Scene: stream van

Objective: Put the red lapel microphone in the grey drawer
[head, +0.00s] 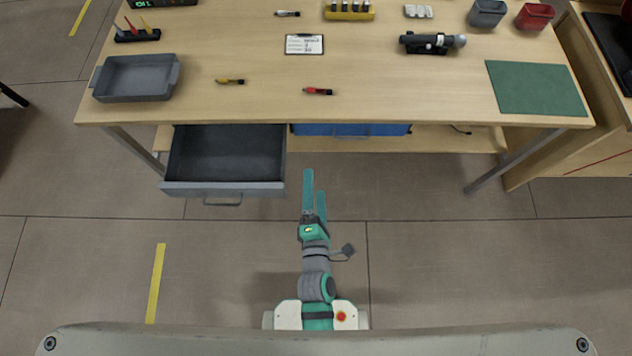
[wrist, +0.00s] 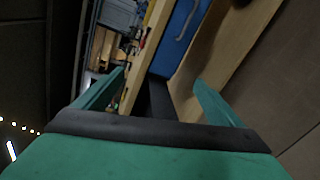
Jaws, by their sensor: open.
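The red lapel microphone (head: 318,91) lies on the wooden table near its front edge, in the middle. The grey drawer (head: 226,187) hangs under the table's left part, pulled open, and looks empty inside. My gripper (head: 314,180) is open and empty in front of the table, below the tabletop's front edge in the picture, right of the drawer and apart from it. In the wrist view my gripper's fingers (wrist: 160,85) stand apart, with the tilted table edge between them. I cannot make out the microphone for certain there.
A yellow lapel microphone (head: 230,81) lies left of the red one. A grey tray (head: 177,79), a label card (head: 304,44), a dark cylindrical device (head: 425,43) and a green mat (head: 537,88) are also on the table. A blue bin (head: 350,129) sits under it.

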